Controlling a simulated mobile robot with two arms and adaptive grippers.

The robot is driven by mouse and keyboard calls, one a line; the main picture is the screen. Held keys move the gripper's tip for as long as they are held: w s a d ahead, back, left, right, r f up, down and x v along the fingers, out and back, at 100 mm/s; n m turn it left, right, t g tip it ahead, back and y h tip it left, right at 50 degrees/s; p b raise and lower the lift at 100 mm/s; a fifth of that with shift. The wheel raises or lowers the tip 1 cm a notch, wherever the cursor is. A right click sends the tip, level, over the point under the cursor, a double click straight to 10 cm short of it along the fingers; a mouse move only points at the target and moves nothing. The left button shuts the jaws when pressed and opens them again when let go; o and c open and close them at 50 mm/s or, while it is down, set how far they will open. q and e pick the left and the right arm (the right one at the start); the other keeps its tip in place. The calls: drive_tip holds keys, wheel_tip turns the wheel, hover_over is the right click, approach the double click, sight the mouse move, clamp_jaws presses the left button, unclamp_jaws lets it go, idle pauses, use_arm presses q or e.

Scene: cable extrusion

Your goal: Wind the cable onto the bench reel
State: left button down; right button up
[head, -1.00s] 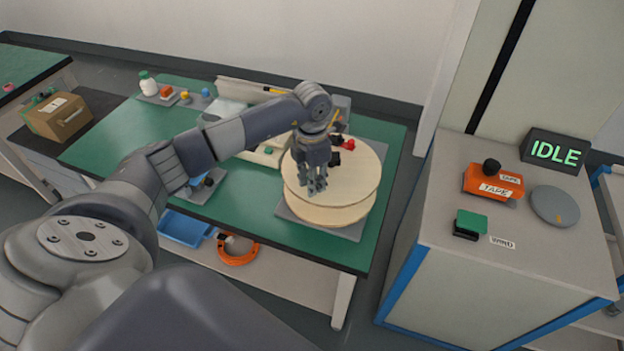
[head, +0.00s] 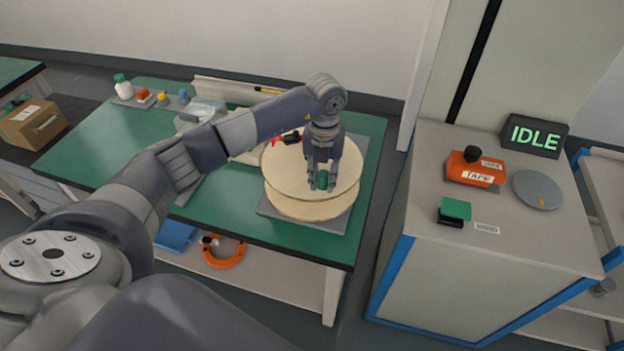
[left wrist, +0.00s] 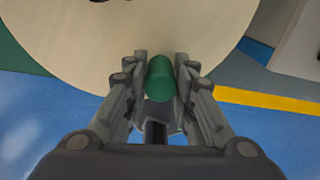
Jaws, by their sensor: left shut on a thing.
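The bench reel (head: 285,188), a pale wooden drum with two round flanges, lies flat on a grey plate on the green bench. My left gripper (head: 322,182) reaches down over the reel's near right side. It is shut on a green upright handle (head: 321,179), which also shows between the fingers in the left wrist view (left wrist: 160,78). A small red and black piece (head: 290,137) sits at the reel's far left edge. I cannot make out cable on the reel; the flanges hide its core. My right gripper is not in view.
The green bench (head: 110,150) carries small bottles and blocks at the back left. An orange coil (head: 224,253) lies on its lower shelf. A cabinet (head: 420,235) at the right holds an orange tape unit (head: 475,168), a green-topped block (head: 454,210) and an IDLE display (head: 535,135).

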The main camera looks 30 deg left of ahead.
sight(349, 164)
use_arm(q)
drive_tip(key=w+n, duration=0.1)
drive_tip(key=w+d+n+b, duration=0.1)
drive_tip(key=shift+w+d+n, duration=0.1)
drive_tip(key=shift+d+n, duration=0.2)
drive_tip(key=shift+n, duration=0.1)
drive_tip(key=w+n, duration=0.1)
drive_tip(key=n, duration=0.1)
drive_tip(key=w+d+n+b, duration=0.1)
drive_tip(key=w, duration=0.1)
drive_tip(key=shift+n, duration=0.4)
drive_tip(key=w+n+b, duration=0.1)
drive_tip(key=w+n, duration=0.1)
drive_tip(key=shift+w+d+n, duration=0.15)
drive_tip(key=shift+n, duration=0.15)
drive_tip(key=shift+w+a+n+b, duration=0.2)
drive_tip(key=shift+w+n+b, duration=0.1)
drive_tip(key=shift+w+n, duration=0.55)
drive_tip(key=shift+w+a+n+b, duration=0.15)
drive_tip(key=shift+w+n+b, duration=0.1)
drive_tip(key=shift+w+n, duration=0.6)
drive_tip(key=c, duration=1.3)
unclamp_jaws()
drive_tip(key=shift+s, duration=0.1)
drive_tip(key=shift+c, duration=0.2)
